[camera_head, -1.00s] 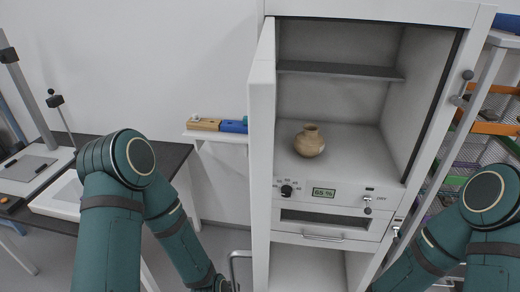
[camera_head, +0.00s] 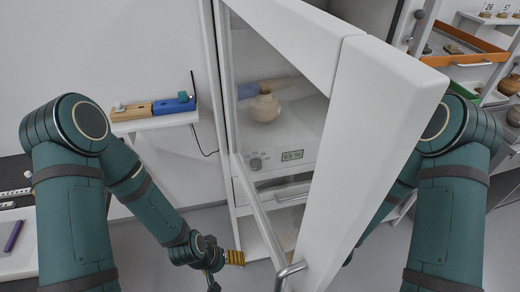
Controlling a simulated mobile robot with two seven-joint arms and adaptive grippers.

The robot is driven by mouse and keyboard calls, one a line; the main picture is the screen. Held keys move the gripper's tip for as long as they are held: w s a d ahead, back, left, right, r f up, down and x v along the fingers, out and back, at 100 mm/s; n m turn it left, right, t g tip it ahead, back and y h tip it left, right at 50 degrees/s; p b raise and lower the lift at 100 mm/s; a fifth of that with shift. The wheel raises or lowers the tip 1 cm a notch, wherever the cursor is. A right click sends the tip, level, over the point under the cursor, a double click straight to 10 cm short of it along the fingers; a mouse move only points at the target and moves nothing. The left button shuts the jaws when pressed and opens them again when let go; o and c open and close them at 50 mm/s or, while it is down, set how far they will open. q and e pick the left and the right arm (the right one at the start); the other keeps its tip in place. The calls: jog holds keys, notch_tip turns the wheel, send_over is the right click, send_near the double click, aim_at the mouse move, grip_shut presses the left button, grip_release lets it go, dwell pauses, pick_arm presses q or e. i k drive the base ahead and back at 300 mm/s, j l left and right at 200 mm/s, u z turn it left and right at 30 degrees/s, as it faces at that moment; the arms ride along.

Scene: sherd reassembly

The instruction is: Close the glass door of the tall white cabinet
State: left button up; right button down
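The tall white cabinet (camera_head: 222,90) stands ahead with its glass door (camera_head: 290,140) partly open. The door's thick white free edge (camera_head: 375,130) juts toward me at the right. A long bar handle (camera_head: 262,225) runs along the door's outer face. A round tan pot (camera_head: 264,107) and the dial panel (camera_head: 291,155) show through the glass. My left gripper (camera_head: 222,268) is low, left of the handle and apart from it in the picture; a yellow ribbed pad shows, but its opening is unclear. My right forearm passes behind the door edge, which hides my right gripper.
A wall shelf (camera_head: 155,122) at the left holds a wooden block (camera_head: 131,112) and a blue block (camera_head: 174,104). An orange-edged rack (camera_head: 465,58) with pottery pieces stands at the right. A dark-topped table (camera_head: 14,172) is at the far left. Floor shows between the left arm and the cabinet.

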aim_at(384, 99)
jog(key=k+j+z, duration=0.15)
jog(key=j+z, duration=0.2)
jog(key=k+j+z, duration=0.4)
jog(key=k, duration=0.25)
jog(key=k+j, duration=0.15)
jog(key=k, duration=0.45)
